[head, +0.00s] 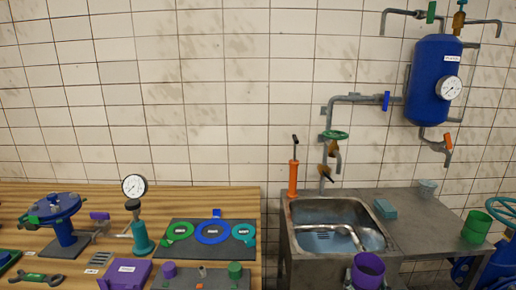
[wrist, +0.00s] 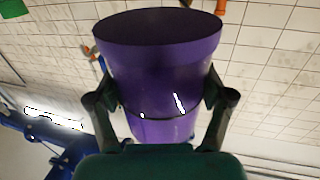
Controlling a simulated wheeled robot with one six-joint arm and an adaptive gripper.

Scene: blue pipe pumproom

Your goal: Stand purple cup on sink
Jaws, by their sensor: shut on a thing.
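The purple cup (head: 369,268) is at the lower edge of the head view, in front of the sink's front edge. In the head view the cup's lower part and most of my gripper are cut off or hidden.
A teal sponge (head: 384,209) lies right of the basin. A grey cup (head: 427,188) stands at the back of the counter and a green cup (head: 477,226) at its right edge. The counter between them is clear. A wooden bench (head: 60,192) with tools stands left.

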